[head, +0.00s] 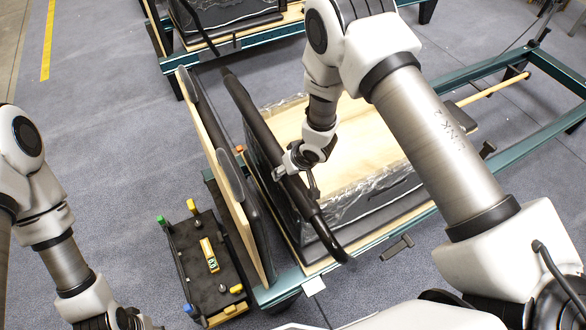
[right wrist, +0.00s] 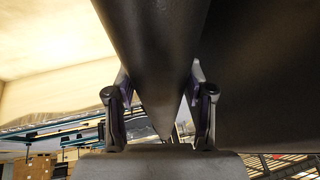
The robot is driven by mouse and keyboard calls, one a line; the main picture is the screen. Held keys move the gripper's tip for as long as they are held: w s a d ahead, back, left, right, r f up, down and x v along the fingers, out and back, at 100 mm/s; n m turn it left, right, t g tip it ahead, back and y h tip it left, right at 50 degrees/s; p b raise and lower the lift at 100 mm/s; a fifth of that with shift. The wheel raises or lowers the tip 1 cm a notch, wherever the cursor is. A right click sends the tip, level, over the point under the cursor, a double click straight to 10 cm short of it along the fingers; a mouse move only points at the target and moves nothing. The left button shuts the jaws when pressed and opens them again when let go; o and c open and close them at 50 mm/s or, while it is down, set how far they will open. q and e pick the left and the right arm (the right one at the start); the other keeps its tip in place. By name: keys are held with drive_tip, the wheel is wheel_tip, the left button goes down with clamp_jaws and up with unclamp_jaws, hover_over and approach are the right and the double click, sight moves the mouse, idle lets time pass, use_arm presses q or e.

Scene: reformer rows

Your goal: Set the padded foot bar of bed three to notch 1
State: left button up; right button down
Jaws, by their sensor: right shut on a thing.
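The padded foot bar (head: 258,128) is a long black bar across the near end of the bed, running from upper left to lower right. My right gripper (head: 298,176) is shut on the bar around its middle. In the right wrist view the dark bar (right wrist: 152,50) passes between the two fingers of my right gripper (right wrist: 160,108). The notches are too small or hidden to tell which one the bar sits in. My left arm enters at the left edge; its gripper (head: 125,318) is cut off at the bottom, and its fingers cannot be made out.
The bed's teal rail (head: 380,238) runs along the right. A tan upright board (head: 215,165) with black pads stands left of the bar. A dark tray (head: 205,262) with coloured knobs sits lower left. Another bed (head: 235,45) stands behind. Grey floor is free at left.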

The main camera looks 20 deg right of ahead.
use_arm(q)
drive_tip(key=shift+a+f, duration=0.1)
use_arm(e)
drive_tip(key=shift+s+a+f, duration=0.2)
drive_tip(key=shift+a+f, duration=0.05)
drive_tip(key=shift+f, duration=0.05)
drive_tip(key=c, duration=0.8)
unclamp_jaws()
drive_tip(key=o, duration=0.4)
drive_tip(key=shift+a, duration=0.2)
drive_tip(key=shift+w+a+r, duration=0.1)
drive_tip(key=shift+w+a, duration=0.1)
drive_tip(key=shift+a, duration=0.2)
drive_tip(key=shift+d, duration=0.35)
use_arm(q)
drive_tip(key=shift+a, duration=0.3)
use_arm(e)
drive_tip(key=shift+r, duration=0.1)
